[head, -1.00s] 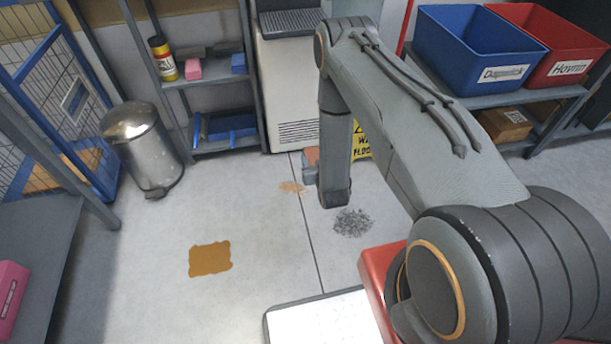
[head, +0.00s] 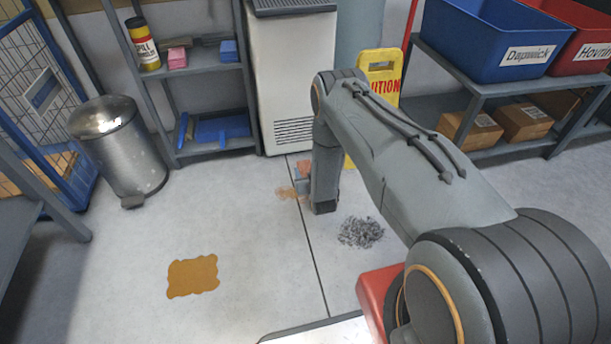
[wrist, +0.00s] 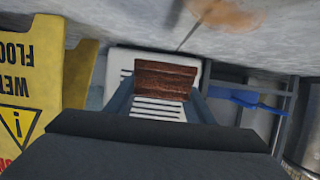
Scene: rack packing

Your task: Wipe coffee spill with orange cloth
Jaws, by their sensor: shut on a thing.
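My gripper (head: 303,176) hangs low over the floor, right of and beyond that patch.
A tan smear (head: 287,193) lies beside my gripper and dark grit (head: 361,232) lies nearer. A yellow wet-floor sign (head: 382,75) stands behind my arm. A metal bin (head: 122,150) and shelf (head: 205,76) stand at left. Floor around the brown patch is clear.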

